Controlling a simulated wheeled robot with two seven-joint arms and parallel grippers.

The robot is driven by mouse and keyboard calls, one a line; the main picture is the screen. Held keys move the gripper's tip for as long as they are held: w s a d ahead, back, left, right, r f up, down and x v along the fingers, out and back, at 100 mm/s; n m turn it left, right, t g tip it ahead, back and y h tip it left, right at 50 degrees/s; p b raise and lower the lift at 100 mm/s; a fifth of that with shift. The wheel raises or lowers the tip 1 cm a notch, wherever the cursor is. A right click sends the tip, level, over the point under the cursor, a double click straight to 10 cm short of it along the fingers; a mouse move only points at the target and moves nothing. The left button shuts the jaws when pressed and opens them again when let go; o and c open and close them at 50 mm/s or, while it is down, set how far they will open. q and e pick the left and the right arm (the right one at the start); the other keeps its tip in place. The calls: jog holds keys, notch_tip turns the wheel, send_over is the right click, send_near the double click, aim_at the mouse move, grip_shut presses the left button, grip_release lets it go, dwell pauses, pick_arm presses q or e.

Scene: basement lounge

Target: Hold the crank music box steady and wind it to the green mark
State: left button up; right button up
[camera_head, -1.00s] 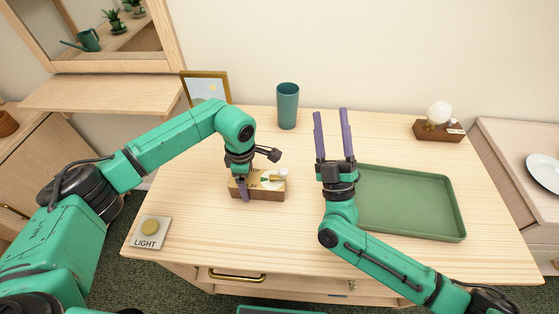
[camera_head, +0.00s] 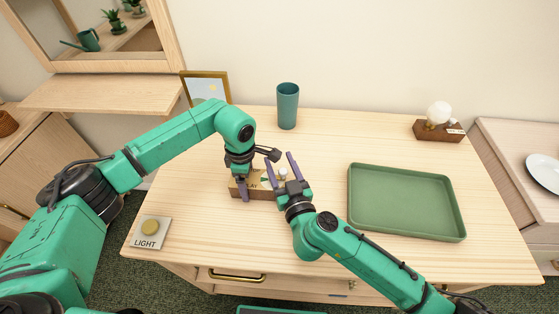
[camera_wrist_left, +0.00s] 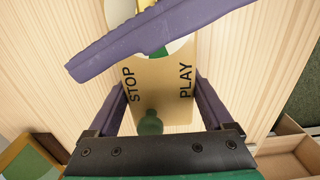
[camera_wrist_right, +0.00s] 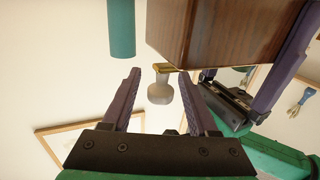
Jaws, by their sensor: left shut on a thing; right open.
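The music box (camera_head: 265,194), a small wooden block with a tan top, stands on the table. In the left wrist view its top (camera_wrist_left: 172,75) reads STOP and PLAY, with a green knob (camera_wrist_left: 150,123) at the near end. A white dial with a green patch (camera_wrist_left: 158,53) is partly hidden by a purple finger. My left gripper (camera_wrist_left: 160,105) is shut on the box, a finger on each side. My right gripper (camera_head: 280,164) is open at the box's right end. The pale crank knob (camera_wrist_right: 160,91) on its brass arm shows between its fingers; contact is unclear.
A green tray (camera_head: 352,205) lies right of the box. A teal cup (camera_head: 287,105) and a picture frame (camera_head: 206,87) stand behind. A round lamp on a wooden base (camera_head: 438,131) is at back right, a LIGHT button plate (camera_head: 151,233) at front left.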

jog(key=shift+w+a, duration=0.15)
jog(key=shift+w, duration=0.15)
grip_shut()
